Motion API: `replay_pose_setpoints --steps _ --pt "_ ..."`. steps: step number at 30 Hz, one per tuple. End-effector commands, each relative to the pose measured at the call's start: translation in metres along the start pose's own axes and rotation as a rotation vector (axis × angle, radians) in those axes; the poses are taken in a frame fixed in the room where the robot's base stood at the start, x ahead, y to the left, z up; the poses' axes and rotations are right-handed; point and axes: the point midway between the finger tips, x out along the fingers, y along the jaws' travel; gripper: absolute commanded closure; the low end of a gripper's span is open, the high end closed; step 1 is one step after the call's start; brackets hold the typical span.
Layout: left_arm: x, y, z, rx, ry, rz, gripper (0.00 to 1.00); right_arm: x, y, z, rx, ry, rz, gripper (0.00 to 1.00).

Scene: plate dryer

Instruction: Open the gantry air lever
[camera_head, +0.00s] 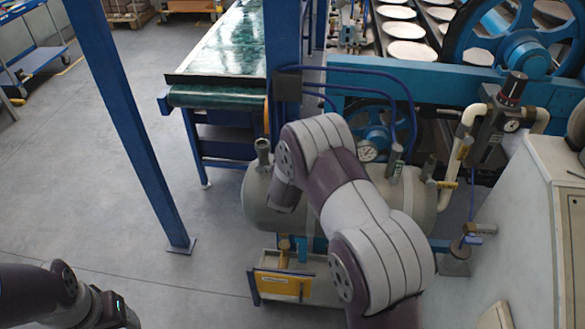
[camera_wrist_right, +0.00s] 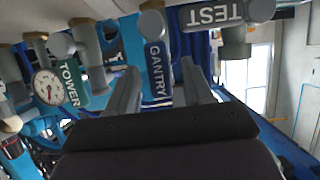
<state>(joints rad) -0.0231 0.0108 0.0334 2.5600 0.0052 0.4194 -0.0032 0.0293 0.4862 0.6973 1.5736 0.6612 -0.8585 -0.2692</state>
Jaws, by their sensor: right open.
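The blue gantry lever (camera_wrist_right: 156,62), with GANTRY in white letters, shows in the right wrist view. My right gripper (camera_wrist_right: 160,72) is open, with one finger on each side of this lever; I cannot tell whether either finger touches it. In the head view my right arm covers the gantry lever and hides my right gripper. My left arm shows at the bottom left corner, with its gripper out of the picture.
A green TOWER lever (camera_wrist_right: 70,82) and a grey TEST lever (camera_wrist_right: 213,14) flank the gantry lever closely. A pressure gauge (camera_wrist_right: 46,86) is beside TOWER. A grey tank (camera_head: 258,203) stands behind my right arm. A blue post (camera_head: 140,135) stands left; open floor surrounds it.

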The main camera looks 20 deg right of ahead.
Motion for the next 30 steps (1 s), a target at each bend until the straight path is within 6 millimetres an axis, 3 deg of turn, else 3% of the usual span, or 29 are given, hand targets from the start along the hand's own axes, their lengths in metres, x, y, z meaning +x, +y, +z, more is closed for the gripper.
replay_pose_setpoints --steps 9,13,18,30 --pt "0.008 0.0 0.001 0.0 0.0 0.0 0.32 -0.077 -0.002 0.001 -0.001 0.0 -0.004 0.49" --pt "0.009 0.0 0.001 0.0 0.0 0.0 0.32 -0.099 -0.001 0.0 0.0 0.001 -0.002 0.49" --pt "0.009 0.0 0.001 0.0 0.0 0.0 0.32 -0.11 0.0 0.001 -0.001 -0.001 0.0 0.49" --pt "0.009 0.0 0.001 0.0 0.0 0.0 0.32 -0.109 0.0 0.0 0.001 0.0 0.0 0.49"
